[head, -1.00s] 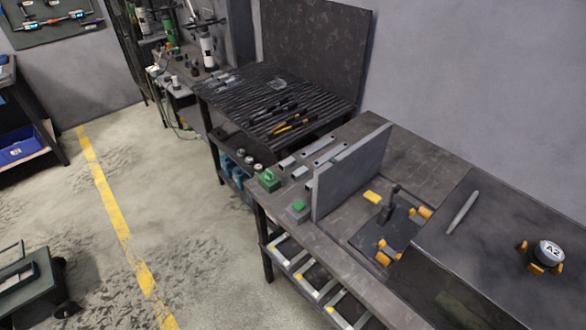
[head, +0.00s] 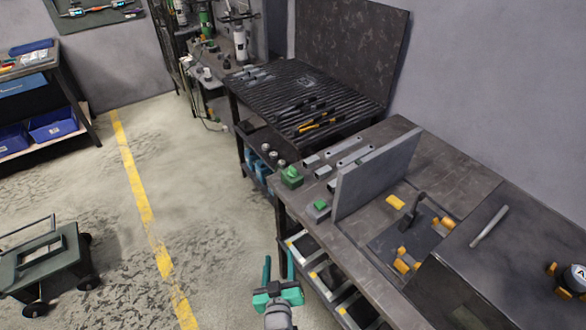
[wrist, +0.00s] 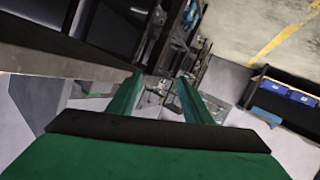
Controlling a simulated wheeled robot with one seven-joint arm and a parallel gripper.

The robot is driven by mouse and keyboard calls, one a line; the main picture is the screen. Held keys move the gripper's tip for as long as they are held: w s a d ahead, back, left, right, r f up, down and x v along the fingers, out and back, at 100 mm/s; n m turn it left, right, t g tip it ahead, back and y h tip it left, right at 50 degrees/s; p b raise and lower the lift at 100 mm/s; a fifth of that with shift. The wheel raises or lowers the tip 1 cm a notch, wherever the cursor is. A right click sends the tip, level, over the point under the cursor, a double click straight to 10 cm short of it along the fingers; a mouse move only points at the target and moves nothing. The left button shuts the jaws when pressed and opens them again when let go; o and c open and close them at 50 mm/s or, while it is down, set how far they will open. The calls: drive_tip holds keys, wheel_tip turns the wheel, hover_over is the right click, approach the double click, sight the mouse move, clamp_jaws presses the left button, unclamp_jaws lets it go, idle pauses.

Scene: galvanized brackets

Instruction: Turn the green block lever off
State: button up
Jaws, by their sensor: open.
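A green block (head: 291,178) stands on the left edge of the workbench, near its far corner. A small knob-like part shows on its top; I cannot tell its lever position. A grey block with a green top (head: 319,208) sits nearer along the same edge. My gripper (head: 279,266) is open and empty, off the bench's left side and on the near side of both blocks, apart from them. In the wrist view its two green fingers (wrist: 160,90) are spread with nothing between them; neither block can be made out there.
An upright grey plate (head: 375,170) stands on the bench (head: 455,165) right beside the blocks. Open drawers (head: 318,265) stick out below the bench edge near my gripper. A dark cart (head: 45,265) stands at left. The floor between is clear.

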drive_tip(key=w+a+r, duration=0.4)
drive_tip(key=w+r, duration=0.1)
drive_tip(key=w, duration=0.5)
drive_tip(key=m+g+h, duration=0.5)
drive_tip(key=m+g, duration=0.7)
drive_tip(key=m, duration=0.3)
approach(292, 168)
drive_tip(key=x, duration=0.9)
drive_tip(key=shift+r, duration=0.1)
drive_tip(key=shift+n+y, duration=0.3)
drive_tip(key=c, duration=1.1)
